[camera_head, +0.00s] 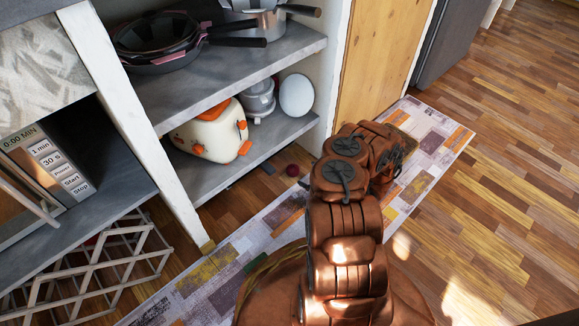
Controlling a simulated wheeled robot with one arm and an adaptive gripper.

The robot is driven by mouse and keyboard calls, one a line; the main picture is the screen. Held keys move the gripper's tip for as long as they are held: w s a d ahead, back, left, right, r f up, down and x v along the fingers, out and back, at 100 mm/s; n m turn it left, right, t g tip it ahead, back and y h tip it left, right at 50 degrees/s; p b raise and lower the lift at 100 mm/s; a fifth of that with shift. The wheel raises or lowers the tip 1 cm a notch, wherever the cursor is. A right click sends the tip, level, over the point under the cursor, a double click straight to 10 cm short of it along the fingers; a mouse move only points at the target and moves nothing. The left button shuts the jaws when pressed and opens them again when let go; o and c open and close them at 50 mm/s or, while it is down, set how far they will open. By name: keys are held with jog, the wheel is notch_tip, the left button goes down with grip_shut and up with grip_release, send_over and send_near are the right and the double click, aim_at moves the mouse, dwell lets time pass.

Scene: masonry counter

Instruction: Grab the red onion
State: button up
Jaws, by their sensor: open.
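A small, round, dark red thing (292,170), which looks like the red onion, lies on the wood floor. It is just in front of the lower shelf, near the edge of the patterned rug. My copper-coloured arm rises from the bottom of the picture to the right of it, apart from it. My gripper and its fingertips cannot be made out; the arm's own links may hide them.
A shelf unit (240,78) holds pans (160,45) above and a cream-and-orange toaster (212,132) below. A wooden lattice rack (95,268) stands at lower left. A patterned rug (205,282) runs along the unit. Open floor (500,190) lies to the right.

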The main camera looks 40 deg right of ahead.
aim_at(298, 172)
jog(key=shift+b+x, duration=0.4)
jog(key=shift+x, duration=0.55)
jog(key=shift+w+f+b, duration=0.35)
jog(key=shift+w+f, duration=0.05)
jog(key=b+x, duration=0.2)
jog(key=x, duration=0.1)
jog(key=shift+w+a+f+b, duration=0.1)
jog(key=shift+a+f+b, duration=0.15)
jog(key=shift+f+b, duration=0.1)
jog(key=shift+w+a, duration=0.2)
jog(key=shift+w, duration=0.3)
jog(key=shift+c, duration=0.2)
jog(key=c, duration=1.2)
